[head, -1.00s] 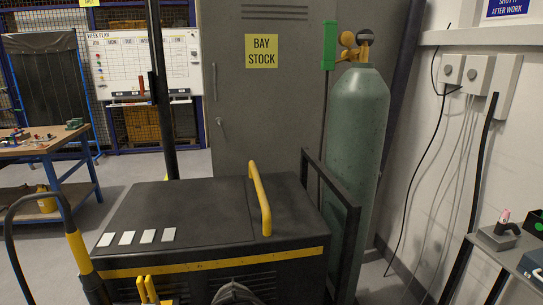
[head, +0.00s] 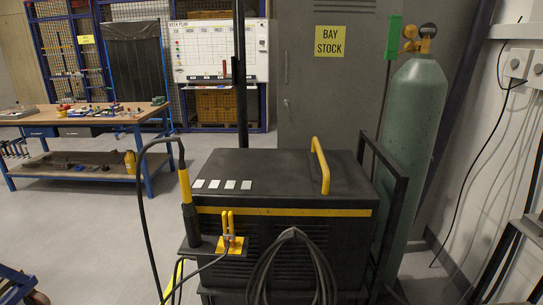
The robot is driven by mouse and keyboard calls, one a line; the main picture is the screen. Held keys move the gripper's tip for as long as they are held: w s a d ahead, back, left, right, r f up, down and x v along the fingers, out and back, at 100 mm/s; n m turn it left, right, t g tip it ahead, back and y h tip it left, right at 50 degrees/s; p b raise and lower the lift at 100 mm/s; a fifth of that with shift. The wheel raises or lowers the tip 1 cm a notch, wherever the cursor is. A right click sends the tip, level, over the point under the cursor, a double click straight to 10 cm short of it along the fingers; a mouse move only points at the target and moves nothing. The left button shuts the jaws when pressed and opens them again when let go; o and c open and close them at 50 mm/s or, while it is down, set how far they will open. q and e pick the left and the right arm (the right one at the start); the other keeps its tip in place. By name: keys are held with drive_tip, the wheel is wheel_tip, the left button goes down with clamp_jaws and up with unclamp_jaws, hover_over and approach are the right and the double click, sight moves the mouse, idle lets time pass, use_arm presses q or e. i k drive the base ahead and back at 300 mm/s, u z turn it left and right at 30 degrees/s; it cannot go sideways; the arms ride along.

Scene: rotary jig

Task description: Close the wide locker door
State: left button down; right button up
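A tall grey locker with a yellow "BAY STOCK" sign (head: 331,41) stands at the back, right of centre. Its grey front (head: 310,110) has a small handle (head: 286,103) near the left edge. The lower part of the locker is hidden behind a black welding machine, and its right side is partly behind a gas cylinder. I cannot tell whether this front is a door standing open or shut. Neither of my grippers is in view.
The black welding machine (head: 265,238) with a yellow handle and cables blocks the middle. A green gas cylinder (head: 412,130) stands at its right. A wooden workbench (head: 90,117) is at left. Grey floor (head: 80,220) is open between bench and machine.

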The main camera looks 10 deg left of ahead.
sight(331, 67)
drive_tip(key=k, duration=1)
drive_tip(key=u, duration=1.45)
drive_tip(key=i, duration=6.7)
drive_tip(key=z, duration=4.15)
drive_tip(key=i, duration=1.5)
drive_tip(key=z, duration=0.05)
